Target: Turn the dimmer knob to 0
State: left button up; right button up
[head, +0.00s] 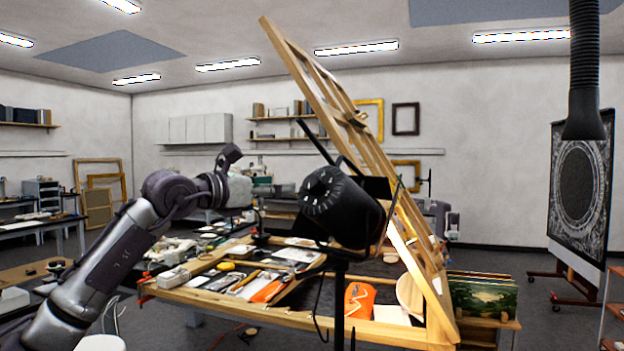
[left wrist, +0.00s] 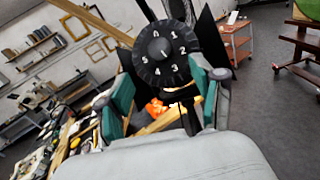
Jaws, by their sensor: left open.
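The dimmer knob (left wrist: 160,52) is a round black dial with white marks and digits, on the back of a black studio lamp (head: 352,215). The knob also shows in the head view (head: 323,190). In the left wrist view 1, 2, 3, 4 and 5 can be read around it; its pointer setting is too small to be sure of. My left gripper (head: 276,189) is open and empty, to the left of the knob in the head view and apart from it. In the left wrist view its green-padded fingers (left wrist: 162,80) stand either side below the knob. My right gripper is not in view.
A tall wooden easel frame (head: 385,155) leans behind the lamp. The lamp's black stand (head: 340,300) rises in front of the worktable (head: 215,303), which is crowded with tools. A black duct (head: 584,80) hangs at right. Open floor lies at right.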

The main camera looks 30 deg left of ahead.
aim_at(309, 183)
pick_arm(q)
jog(key=w+p, duration=0.1)
jog(key=w, duration=0.2)
jog(key=w+d+p, duration=0.1)
jog(key=w, duration=0.2)
jog(key=w+p, duration=0.2)
jog(key=w, duration=0.1)
jog(key=shift+w+d, duration=0.25)
jog(key=shift+d, duration=0.15)
jog(key=shift+c, duration=0.4)
jog(key=c, duration=1)
jog(key=shift+c, duration=0.2)
